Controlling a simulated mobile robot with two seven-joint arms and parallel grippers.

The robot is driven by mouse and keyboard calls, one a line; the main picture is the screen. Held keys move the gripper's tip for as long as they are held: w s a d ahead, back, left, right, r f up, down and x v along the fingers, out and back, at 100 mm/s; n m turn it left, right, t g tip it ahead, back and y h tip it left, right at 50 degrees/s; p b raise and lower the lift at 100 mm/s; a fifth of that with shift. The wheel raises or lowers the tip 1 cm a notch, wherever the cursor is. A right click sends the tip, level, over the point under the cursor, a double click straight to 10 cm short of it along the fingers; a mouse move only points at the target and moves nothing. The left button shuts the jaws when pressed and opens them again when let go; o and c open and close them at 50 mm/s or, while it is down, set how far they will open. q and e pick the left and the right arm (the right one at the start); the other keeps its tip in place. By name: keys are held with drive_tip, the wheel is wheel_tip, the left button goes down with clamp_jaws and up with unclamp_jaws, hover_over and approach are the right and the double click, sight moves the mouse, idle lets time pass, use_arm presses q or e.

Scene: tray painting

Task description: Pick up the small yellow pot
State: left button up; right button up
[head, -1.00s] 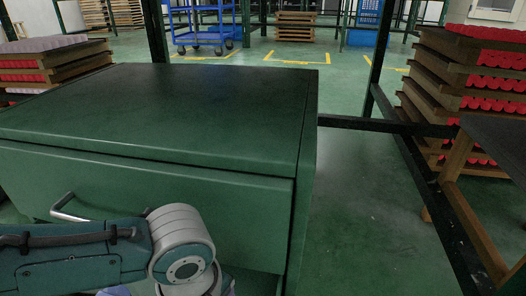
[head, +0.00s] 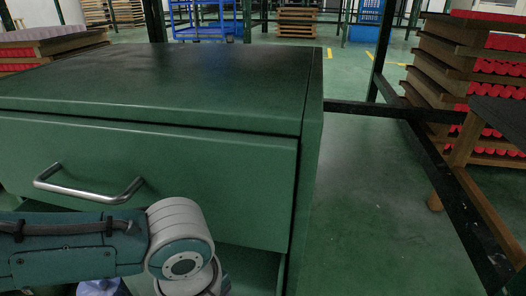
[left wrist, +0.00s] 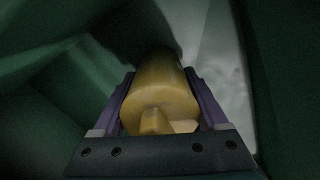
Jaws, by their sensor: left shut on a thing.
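The small yellow pot (left wrist: 160,88) shows in the left wrist view, between the two purple fingers of my left gripper (left wrist: 160,105). The gripper is shut on it. Its far end is in shadow. In the head view, my left arm comes in at the lower left, in front of the green cabinet (head: 150,85). My left gripper and the pot are out of sight in the head view. My right gripper is in neither view.
The cabinet has a closed drawer with a metal handle (head: 88,187) and an open space below it. Its top is bare. Wooden racks with red items (head: 455,75) stand at the right, behind a dark metal frame (head: 400,112). A blue cart (head: 205,20) stands at the back. Green floor is clear right of the cabinet.

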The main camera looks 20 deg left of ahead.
use_arm(q)
drive_tip(key=shift+c, duration=0.6)
drive_tip(key=shift+r, duration=0.1)
